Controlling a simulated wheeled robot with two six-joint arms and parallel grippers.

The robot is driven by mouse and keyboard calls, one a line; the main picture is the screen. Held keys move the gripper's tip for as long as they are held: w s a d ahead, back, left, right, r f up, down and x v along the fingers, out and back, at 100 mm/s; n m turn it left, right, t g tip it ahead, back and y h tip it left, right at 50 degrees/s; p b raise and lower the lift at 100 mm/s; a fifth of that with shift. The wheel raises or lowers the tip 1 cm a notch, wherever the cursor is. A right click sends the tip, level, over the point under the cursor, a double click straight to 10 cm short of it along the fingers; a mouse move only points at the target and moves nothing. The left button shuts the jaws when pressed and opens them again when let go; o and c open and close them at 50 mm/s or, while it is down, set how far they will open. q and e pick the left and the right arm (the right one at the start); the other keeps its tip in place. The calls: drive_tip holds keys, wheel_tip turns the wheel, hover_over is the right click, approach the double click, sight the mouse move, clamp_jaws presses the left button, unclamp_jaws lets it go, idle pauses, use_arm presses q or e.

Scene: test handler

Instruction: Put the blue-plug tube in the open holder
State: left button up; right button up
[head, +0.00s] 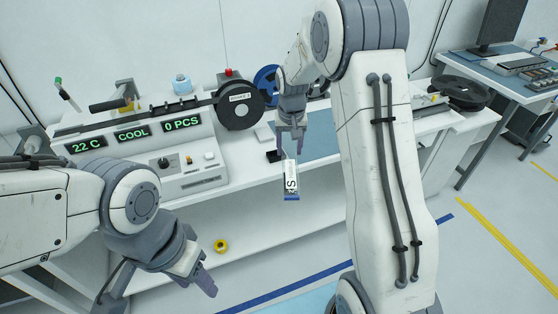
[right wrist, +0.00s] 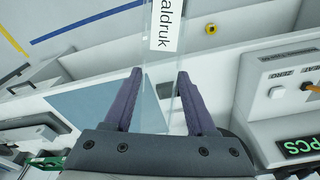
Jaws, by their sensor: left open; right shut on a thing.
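My right gripper (head: 290,148) is shut on a clear tube that hangs in front of the bench edge. The tube (head: 291,181) carries a white label with black print and has a blue end at the bottom. The right wrist view shows the tube (right wrist: 162,28) running up between the two fingers (right wrist: 160,98), its label partly cut off by the frame. My left gripper (head: 206,282) is open and empty, low in front of the bench. I cannot make out for certain which part is the open holder.
The test handler (head: 196,180) stands on the left of the white bench, with displays reading 22 C, COOL and 0 PCS. A yellow ring (head: 221,246) lies below the bench top. A second table (head: 505,75) is at far right.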

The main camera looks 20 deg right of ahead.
drive_tip(key=w+d+r+n+t+b, duration=0.1)
drive_tip(key=w+d+r+t+b, duration=0.25)
drive_tip(key=w+t, duration=0.2)
drive_tip(key=w+d+r+n+t+y+b, duration=0.1)
drive_tip(key=w+d+r+n+t+b, duration=0.1)
drive_tip(key=w+d+t, duration=0.4)
drive_tip(key=w+d+r+n+t+b, duration=0.1)
drive_tip(key=w+d+r+t+b, duration=0.2)
drive_tip(key=w, duration=0.4)
drive_tip(key=s+a+f+p, duration=0.2)
drive_tip(key=s+a+f, duration=0.3)
drive_tip(key=a+f, duration=0.5)
drive_tip(key=shift+s+a+f+t, duration=0.2)
drive_tip(key=shift+s+a+t, duration=0.15)
drive_tip(key=shift+a, duration=0.4)
